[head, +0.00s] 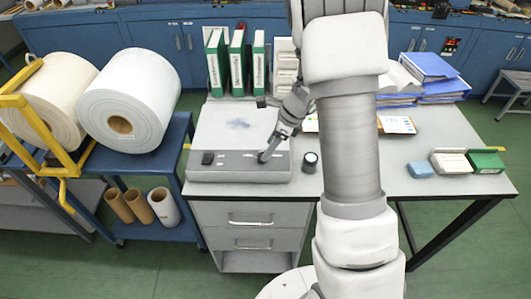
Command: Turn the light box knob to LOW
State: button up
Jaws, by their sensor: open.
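The light box (213,124) sits on the left part of the desk, with a pale flat top and a darker grey front panel. A black switch-like block (207,158) is at the left of the panel. My gripper (265,156) is at the right part of that panel, reaching down from the upper right. It is open, with its tips at or just above the panel. The knob is not clearly seen; it seems hidden at my gripper tips. I cannot read its setting or any LOW mark. I cannot tell whether the tips touch it.
A dark round object (310,160) stands just right of the light box. Green and white binders (237,62) stand behind it. Blue folders (428,66), a blue block (420,170) and a green box (486,161) are at right. Large rolls (130,100) sit on a blue cart at left.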

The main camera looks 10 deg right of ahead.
jog(key=shift+x, duration=1.8)
grip_shut()
